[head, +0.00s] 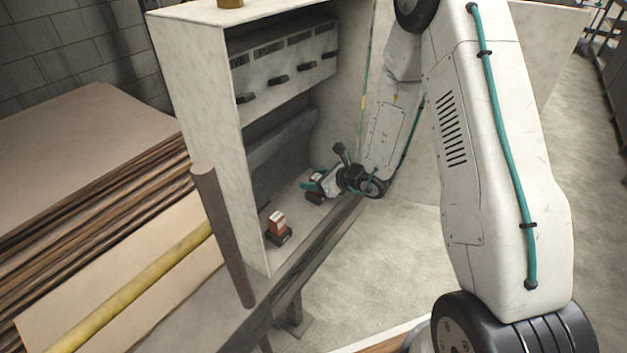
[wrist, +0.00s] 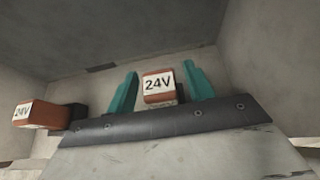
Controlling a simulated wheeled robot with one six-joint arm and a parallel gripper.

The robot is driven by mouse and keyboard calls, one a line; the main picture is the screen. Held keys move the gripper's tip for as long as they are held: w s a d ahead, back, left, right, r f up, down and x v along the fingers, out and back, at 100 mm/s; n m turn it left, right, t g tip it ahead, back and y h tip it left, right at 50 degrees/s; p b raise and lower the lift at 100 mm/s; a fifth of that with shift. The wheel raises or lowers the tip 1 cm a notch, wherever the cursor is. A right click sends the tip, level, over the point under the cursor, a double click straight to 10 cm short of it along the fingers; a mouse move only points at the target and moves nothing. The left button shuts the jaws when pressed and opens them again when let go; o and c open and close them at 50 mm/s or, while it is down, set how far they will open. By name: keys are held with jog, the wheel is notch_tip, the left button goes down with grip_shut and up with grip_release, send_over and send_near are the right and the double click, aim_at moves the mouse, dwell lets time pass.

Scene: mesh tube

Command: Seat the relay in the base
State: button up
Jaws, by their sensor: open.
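A relay (wrist: 158,84), orange-brown with a white "24V" label, is between my gripper's teal fingers in the wrist view. My gripper (wrist: 160,88) is open, with a gap on both sides of the relay. A dark block (wrist: 180,93) shows partly behind this relay; I cannot tell whether the relay sits in it. A second 24V relay (wrist: 38,114) is at the left, with a dark block (wrist: 76,112) at its side. In the head view, one relay (head: 276,221) stands on a dark base (head: 279,238) on the cabinet floor, left of my gripper (head: 312,185).
The pale cabinet (head: 195,60) has side walls close around my gripper. A panel with dark handles (head: 280,78) hangs above. A brown post (head: 222,235) stands at the front left. Stacked boards (head: 85,150) and a yellow pipe (head: 130,290) lie at the left.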

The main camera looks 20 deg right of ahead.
jog(key=v, duration=1.1)
jog(key=s+a+r+n+g+y, duration=0.2)
jog(key=s+a+r+n+g, duration=0.2)
jog(key=s+a+r+n, duration=0.4)
jog(key=s+a+r+n+g+y, duration=0.1)
jog(key=s+a+r+n+g, duration=0.4)
jog(key=r+n, duration=0.45)
jog(key=s+d+r+n+h, duration=0.3)
jog(key=s+d+n+h, duration=0.2)
jog(key=s, duration=0.3)
jog(key=s+d+r+n+h, duration=0.4)
jog(key=s+d+n+h, duration=0.1)
jog(key=s, duration=0.4)
jog(key=shift+d+r+n+t, duration=0.2)
jog(key=shift+d+n+t, duration=0.1)
jog(key=shift+d+n, duration=0.3)
jog(key=shift+a, duration=0.1)
